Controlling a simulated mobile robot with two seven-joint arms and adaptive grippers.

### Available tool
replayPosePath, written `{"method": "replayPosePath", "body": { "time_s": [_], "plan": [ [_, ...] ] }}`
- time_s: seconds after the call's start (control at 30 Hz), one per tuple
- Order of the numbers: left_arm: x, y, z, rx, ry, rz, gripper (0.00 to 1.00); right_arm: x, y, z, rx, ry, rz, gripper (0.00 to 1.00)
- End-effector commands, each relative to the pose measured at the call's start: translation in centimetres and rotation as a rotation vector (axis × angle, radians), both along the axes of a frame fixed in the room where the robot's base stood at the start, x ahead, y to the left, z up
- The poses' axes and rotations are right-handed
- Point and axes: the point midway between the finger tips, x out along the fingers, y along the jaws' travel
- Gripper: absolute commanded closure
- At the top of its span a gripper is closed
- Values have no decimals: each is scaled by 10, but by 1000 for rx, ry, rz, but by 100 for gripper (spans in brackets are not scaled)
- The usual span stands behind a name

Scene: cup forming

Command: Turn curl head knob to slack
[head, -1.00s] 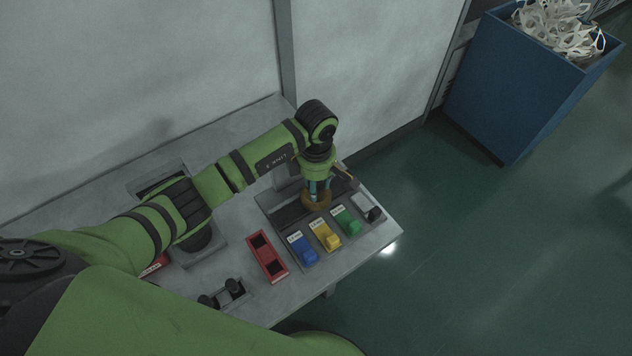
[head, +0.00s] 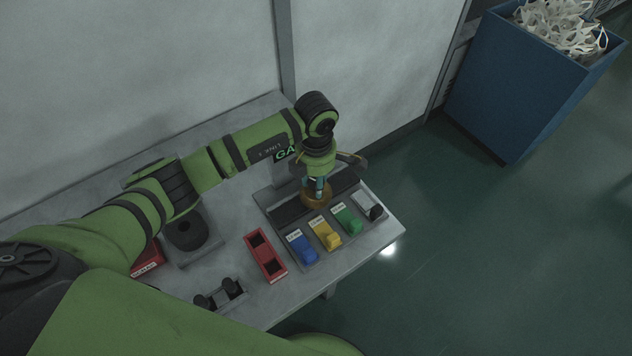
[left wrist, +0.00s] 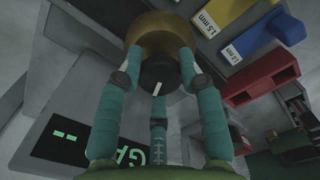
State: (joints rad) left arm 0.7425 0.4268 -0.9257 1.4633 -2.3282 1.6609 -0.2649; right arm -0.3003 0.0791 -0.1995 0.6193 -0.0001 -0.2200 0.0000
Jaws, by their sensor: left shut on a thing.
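The curl head knob is a brown-gold round knob (head: 316,198) on the grey panel at the right end of the bench. It also shows in the left wrist view (left wrist: 152,28), with a black cap (left wrist: 157,70) carrying a white mark tilted slightly right of upright. My left gripper (head: 317,187) points down over the knob, its teal fingers shut around it. In the left wrist view the fingers (left wrist: 158,80) reach the knob from several sides. The slack marking is not visible. My right gripper is not in view.
Blue (head: 303,249), yellow (head: 325,234) and green (head: 346,220) labelled blocks stand close in front of the knob. A dark display (head: 285,153) with green letters stands behind. A blue bin (head: 530,85) is on the floor.

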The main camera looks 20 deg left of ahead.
Motion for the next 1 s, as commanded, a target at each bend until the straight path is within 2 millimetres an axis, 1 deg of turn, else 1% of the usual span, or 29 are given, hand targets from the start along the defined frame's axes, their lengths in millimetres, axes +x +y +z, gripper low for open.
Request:
{"method": "replayPosePath", "body": {
  "time_s": [0.03, 0.3, 1.0],
  "plan": [
    [-1, 1, -3, 3, 1, 44, 95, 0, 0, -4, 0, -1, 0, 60],
    [-1, 1, -3, 3, 2, 301, 95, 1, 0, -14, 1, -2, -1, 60],
    [-1, 0, -2, 3, 2, 966, 95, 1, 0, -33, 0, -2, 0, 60]
  ]
}}
